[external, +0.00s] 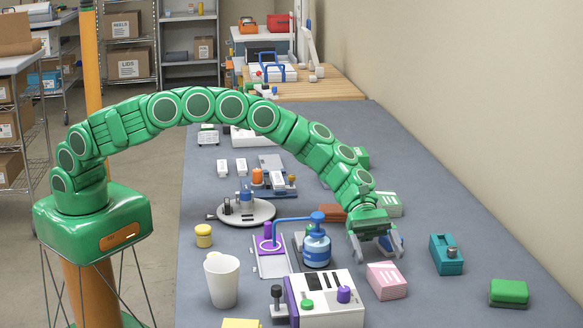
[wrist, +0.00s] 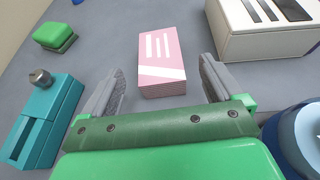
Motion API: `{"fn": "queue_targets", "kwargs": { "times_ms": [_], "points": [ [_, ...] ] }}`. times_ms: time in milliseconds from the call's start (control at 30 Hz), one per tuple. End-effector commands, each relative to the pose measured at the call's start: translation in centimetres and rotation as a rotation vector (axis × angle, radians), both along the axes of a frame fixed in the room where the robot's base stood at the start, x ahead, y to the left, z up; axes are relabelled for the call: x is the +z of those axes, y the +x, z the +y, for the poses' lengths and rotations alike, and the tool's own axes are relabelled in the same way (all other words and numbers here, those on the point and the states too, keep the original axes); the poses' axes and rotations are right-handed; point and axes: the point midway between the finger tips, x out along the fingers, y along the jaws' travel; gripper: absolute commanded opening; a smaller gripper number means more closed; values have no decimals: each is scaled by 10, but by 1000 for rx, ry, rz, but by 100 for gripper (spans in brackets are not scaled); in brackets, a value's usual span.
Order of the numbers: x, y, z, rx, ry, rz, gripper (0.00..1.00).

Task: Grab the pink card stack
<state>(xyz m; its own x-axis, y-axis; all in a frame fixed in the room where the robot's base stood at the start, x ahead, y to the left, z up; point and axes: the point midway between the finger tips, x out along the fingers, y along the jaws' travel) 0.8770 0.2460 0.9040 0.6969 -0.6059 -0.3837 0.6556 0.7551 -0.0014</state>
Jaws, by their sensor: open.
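The pink card stack (external: 386,280) lies flat on the grey table, pink with white stripes on top. In the wrist view the pink card stack (wrist: 162,62) sits ahead of and between the two fingers. My gripper (external: 378,252) is above and just behind the stack in the external view, with its fingers apart. In the wrist view my gripper (wrist: 160,82) is open and empty, with a gap between each finger and the stack. I cannot tell the exact height of the fingertips over the table.
A white box with knobs (external: 325,300) stands left of the stack. A blue pump bottle (external: 316,246) is close to the gripper's left. A teal block (external: 446,254) and a green block (external: 508,292) are to the right, with bare table between. A white mug (external: 221,280) stands farther left.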

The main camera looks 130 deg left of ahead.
Motion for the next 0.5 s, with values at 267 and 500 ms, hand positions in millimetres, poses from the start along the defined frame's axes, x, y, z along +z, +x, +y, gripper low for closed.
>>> {"fn": "queue_targets", "kwargs": {
  "times_ms": [267, 500],
  "points": [
    [-8, 16, -16, -5, 2, 0, 94],
    [-11, 26, -23, -4, 1, -2, 94]
  ]
}}
